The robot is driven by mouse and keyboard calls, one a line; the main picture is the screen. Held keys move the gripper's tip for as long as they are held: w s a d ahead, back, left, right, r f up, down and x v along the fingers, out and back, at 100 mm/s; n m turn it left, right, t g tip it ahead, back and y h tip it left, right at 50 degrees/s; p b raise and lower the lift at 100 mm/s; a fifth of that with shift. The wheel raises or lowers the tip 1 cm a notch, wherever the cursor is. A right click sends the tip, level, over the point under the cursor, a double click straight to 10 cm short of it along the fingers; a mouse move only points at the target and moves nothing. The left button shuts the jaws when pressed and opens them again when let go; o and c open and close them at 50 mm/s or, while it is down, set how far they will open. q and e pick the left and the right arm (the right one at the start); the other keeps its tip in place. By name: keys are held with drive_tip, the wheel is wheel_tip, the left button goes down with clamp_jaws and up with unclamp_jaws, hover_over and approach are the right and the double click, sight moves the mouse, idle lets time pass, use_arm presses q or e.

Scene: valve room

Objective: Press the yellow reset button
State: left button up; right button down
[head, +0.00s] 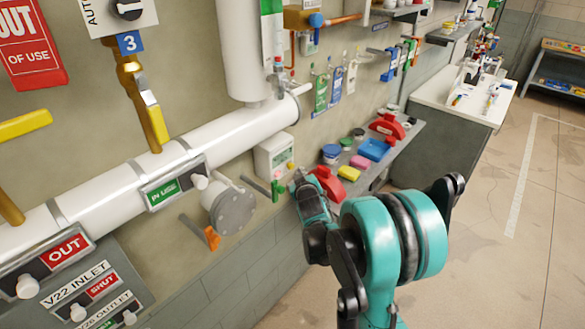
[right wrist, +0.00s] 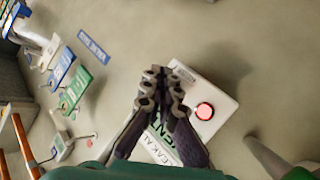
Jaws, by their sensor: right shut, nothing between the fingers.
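A white control box (head: 273,155) is fixed to the wall below the white pipe, with small coloured spots low on its front. In the right wrist view the box (right wrist: 216,80) shows a lit red-pink button (right wrist: 204,111). I cannot clearly make out a yellow button there; the fingers cover part of the box. My right gripper (head: 297,181) is just below and right of the box in the head view. In the right wrist view its fingers (right wrist: 159,76) are shut and empty, in front of the box's left part. Whether they touch it I cannot tell. My left gripper is out of view.
A grey round flange (head: 233,211) and a green-handled lever (head: 275,190) are left of my right gripper. A shelf with a red item (head: 328,183), a yellow block (head: 349,174) and a blue tray (head: 374,149) lies right. Open floor (head: 480,230) is further right.

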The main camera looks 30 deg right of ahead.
drive_tip(key=shift+w, duration=0.1)
idle(0.7)
drive_tip(key=shift+w+a, duration=0.2)
drive_tip(key=shift+w, duration=0.1)
drive_tip(key=shift+w+a, duration=0.2)
drive_tip(key=shift+w, duration=0.3)
idle(0.7)
drive_tip(key=shift+s, duration=0.1)
drive_tip(key=shift+s+d+b, duration=0.35)
drive_tip(key=shift+s, duration=0.45)
drive_tip(key=s, duration=0.1)
drive_tip(key=s+d, duration=0.1)
drive_tip(key=s, duration=0.1)
drive_tip(key=s+d, duration=0.1)
drive_tip(key=shift+s, duration=0.3)
idle(0.5)
